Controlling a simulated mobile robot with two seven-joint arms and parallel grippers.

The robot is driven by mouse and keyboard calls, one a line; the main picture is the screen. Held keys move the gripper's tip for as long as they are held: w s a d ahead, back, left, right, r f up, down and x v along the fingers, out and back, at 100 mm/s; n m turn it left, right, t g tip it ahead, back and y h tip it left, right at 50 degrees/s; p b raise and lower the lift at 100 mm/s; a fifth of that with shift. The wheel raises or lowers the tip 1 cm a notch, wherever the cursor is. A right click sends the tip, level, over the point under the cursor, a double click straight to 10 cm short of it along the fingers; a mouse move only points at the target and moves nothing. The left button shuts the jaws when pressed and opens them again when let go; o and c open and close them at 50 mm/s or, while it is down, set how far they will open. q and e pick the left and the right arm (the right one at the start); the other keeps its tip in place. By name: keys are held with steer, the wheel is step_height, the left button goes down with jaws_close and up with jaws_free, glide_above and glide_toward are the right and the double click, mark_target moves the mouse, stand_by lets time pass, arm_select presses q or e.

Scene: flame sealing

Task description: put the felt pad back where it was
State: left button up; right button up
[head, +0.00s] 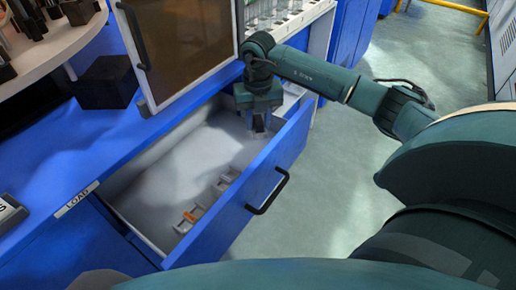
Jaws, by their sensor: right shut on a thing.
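My right gripper (261,128) points down into the far right end of the open drawer (205,150), close to its front wall. It is shut on a small greyish thing, which I take to be the felt pad; the fingers hide most of it and its outline is unclear. I cannot tell whether it touches the drawer floor. I see no other felt pad in the drawer. My left gripper is not in view.
Small clear holders, one with an orange part (190,217), lie along the drawer's front wall. A black handle (268,195) sticks out in front. The drawer's middle floor is bare.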

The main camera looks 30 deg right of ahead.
mark_target(258, 118)
step_height(258, 118, down, 8)
steer(key=shift+b, duration=0.65)
steer(key=o, duration=0.9)
step_height(258, 118, up, 12)
steer(key=shift+r+p, duration=0.1)
steer(key=shift+p, duration=1)
